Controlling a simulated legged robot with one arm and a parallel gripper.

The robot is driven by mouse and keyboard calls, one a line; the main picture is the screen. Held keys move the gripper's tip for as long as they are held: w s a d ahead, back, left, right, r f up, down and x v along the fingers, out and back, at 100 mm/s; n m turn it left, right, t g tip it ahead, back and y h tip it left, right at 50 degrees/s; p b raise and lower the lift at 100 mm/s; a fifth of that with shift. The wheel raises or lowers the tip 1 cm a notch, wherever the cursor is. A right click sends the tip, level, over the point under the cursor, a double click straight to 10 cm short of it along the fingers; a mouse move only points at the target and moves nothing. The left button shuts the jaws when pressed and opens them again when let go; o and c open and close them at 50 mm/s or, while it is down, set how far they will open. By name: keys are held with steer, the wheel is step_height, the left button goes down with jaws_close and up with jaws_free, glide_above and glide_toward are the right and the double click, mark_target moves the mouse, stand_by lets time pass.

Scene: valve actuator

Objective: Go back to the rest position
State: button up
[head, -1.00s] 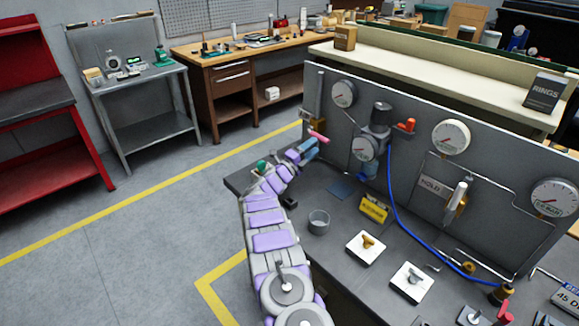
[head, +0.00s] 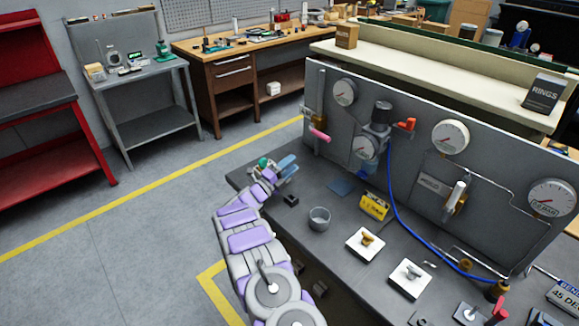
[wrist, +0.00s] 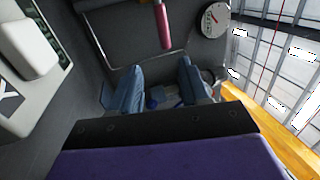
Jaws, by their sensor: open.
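My gripper (head: 286,168) is open and empty above the far left part of the grey bench (head: 300,237). Its two blue fingers show apart in the wrist view (wrist: 157,84). The pink-handled lever (head: 319,134) is on the left end of the upright panel, beyond my gripper and clear of it. The pink handle also shows in the wrist view (wrist: 163,27), above and apart from the fingers. My arm reaches from the bottom of the head view up to the bench's left side.
The grey panel (head: 411,150) stands behind the bench with several gauges and a blue hose (head: 398,209). A grey cup (head: 319,219), a yellow box (head: 374,206) and white-based valves (head: 365,244) stand right of my arm. Open floor (head: 130,240) is to the left.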

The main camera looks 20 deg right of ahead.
steer(key=w+a+r+n+t+y, duration=0.7)
steer(key=w+a+r+n+y, duration=0.2)
steer(key=a+r+n+y, duration=0.25)
steer(key=s+a+r+n+g+y, duration=0.2)
steer(key=s+a+r+n+y, duration=0.3)
steer(key=s+a+n+y, duration=0.65)
steer(key=s+a+n+g, duration=0.1)
steer(key=s+a+g, duration=0.25)
steer(key=s, duration=0.65)
steer(key=s+d+f+n+g+h, duration=0.1)
steer(key=s+d+n+g, duration=0.1)
steer(key=s, duration=1.3)
steer(key=s+d+f+n+g+h, duration=0.1)
steer(key=s+d+n+g, duration=0.2)
steer(key=s, duration=1.3)
steer(key=s+d+f+n+g+h, duration=0.1)
steer(key=s+g, duration=0.4)
steer(key=s, duration=1)
steer(key=shift+s+d+f+n, duration=0.25)
steer(key=shift+d+n, duration=0.5)
steer(key=shift+n, duration=0.35)
